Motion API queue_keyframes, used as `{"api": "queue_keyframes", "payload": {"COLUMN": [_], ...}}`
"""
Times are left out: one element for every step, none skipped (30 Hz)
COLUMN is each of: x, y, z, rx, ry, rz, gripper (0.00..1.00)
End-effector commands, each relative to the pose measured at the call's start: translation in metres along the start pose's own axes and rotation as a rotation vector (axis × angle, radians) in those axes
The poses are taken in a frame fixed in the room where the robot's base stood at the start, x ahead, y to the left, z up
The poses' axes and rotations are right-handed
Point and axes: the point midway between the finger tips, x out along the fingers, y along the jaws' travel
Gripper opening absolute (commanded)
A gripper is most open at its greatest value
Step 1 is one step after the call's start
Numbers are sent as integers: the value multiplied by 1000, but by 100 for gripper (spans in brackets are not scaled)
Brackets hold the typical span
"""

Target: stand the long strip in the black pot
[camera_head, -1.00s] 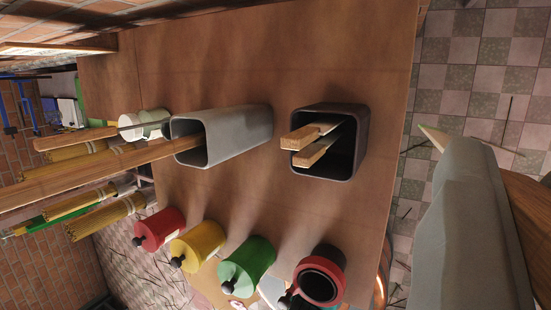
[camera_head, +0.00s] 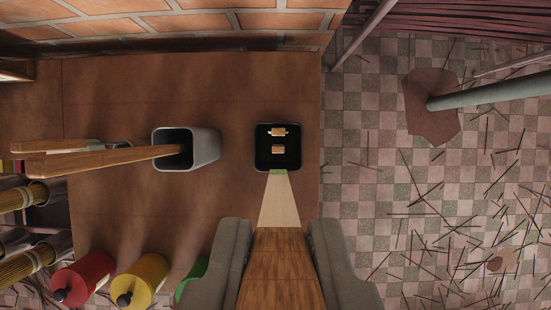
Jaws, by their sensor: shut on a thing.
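My gripper (camera_head: 280,275) is shut on the long strip (camera_head: 280,205), which runs up the picture from between the two grey fingers. The strip has a brown wooden near part, then a pale tapering part with a green tip. The black pot (camera_head: 258,161) is a square, dark pot on the brown table, seen from above. Two wooden-ended strips (camera_head: 278,149) stand inside it. The green tip of the held strip overlaps the pot's lower rim in the picture. I cannot tell whether it touches the rim or is above it.
A grey square pot (camera_head: 205,148) with long wooden strips stands left of the black pot. A red jar (camera_head: 85,277), a yellow jar (camera_head: 141,279) and a partly hidden green jar are at lower left. Table edge and littered checkered floor lie to the right.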

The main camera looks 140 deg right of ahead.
Motion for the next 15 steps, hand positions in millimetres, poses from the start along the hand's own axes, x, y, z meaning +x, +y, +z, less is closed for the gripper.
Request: {"api": "queue_keyframes", "payload": {"x": [3,5,9,14,19,26,33,39,47,53,59,67,73,79,88], "y": [0,0,0,0,0,0,0,0,0,0,0,0,0,0,0], "z": [1,2,4,6,9,12,14,17,20,23,25,29,31,34,37], "rx": [0,0,0,0,0,0,0,0,0,0,0,0,0,0,0], "ry": [-1,-2,-2,-1,-3,-3,-3,-4,-3,-4,-2,-3,-2,-3,-3], "rz": [0,0,0,0,0,0,0,-1,0,-1,0,0,0,0,0], "gripper": [0,0,0,0,0,0,0,0,0,0,0,0,0,0,0]}}
